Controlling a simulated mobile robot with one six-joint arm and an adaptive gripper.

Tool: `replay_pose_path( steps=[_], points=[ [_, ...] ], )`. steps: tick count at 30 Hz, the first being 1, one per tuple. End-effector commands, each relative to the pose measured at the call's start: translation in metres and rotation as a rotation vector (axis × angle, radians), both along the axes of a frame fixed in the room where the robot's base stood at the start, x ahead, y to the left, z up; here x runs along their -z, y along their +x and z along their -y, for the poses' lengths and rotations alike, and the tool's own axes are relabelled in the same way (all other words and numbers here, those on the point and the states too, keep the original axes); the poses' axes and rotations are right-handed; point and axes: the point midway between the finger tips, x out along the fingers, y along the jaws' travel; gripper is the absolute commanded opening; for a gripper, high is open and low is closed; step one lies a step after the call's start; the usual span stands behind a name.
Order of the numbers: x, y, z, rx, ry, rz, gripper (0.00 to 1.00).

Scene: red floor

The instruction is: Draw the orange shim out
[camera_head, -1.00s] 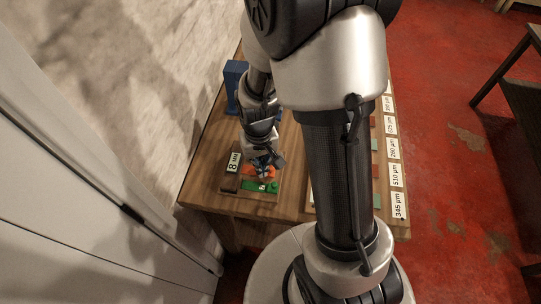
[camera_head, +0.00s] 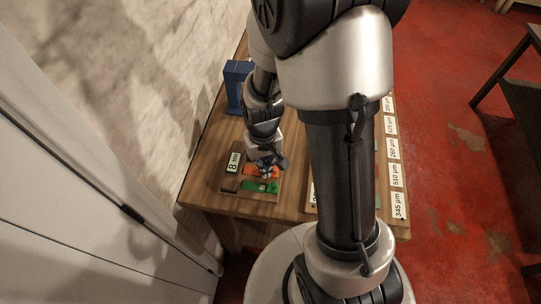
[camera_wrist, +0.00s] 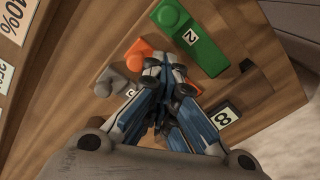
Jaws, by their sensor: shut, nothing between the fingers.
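The orange shim (camera_head: 254,171) lies in a wooden holder at the near left of the table. My gripper (camera_head: 268,171) is at the shim in the head view. In the wrist view my gripper (camera_wrist: 166,72) has its blue-and-black fingers together with nothing seen between them. I cannot tell whether the fingertips touch the shim.
A green shim (camera_wrist: 207,48) with a "2" tag lies beside the orange one; a grey piece (camera_wrist: 112,84) is on the other side. A label with an 8 (camera_head: 234,162) stands on the holder. A blue stand (camera_head: 237,86) is behind. Thickness labels (camera_head: 397,174) line the table's right edge.

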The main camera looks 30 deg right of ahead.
Motion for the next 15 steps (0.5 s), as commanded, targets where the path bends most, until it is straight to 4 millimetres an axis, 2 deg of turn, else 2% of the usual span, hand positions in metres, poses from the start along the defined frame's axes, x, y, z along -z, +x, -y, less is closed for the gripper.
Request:
replay_pose_path(
  steps=[5,15],
  points=[
    [-0.001,-0.003,-0.001,0.0,0.001,-0.01,0.0],
    [-0.031,-0.001,-0.001,0.0,0.0,-0.003,0.0]
  ],
)
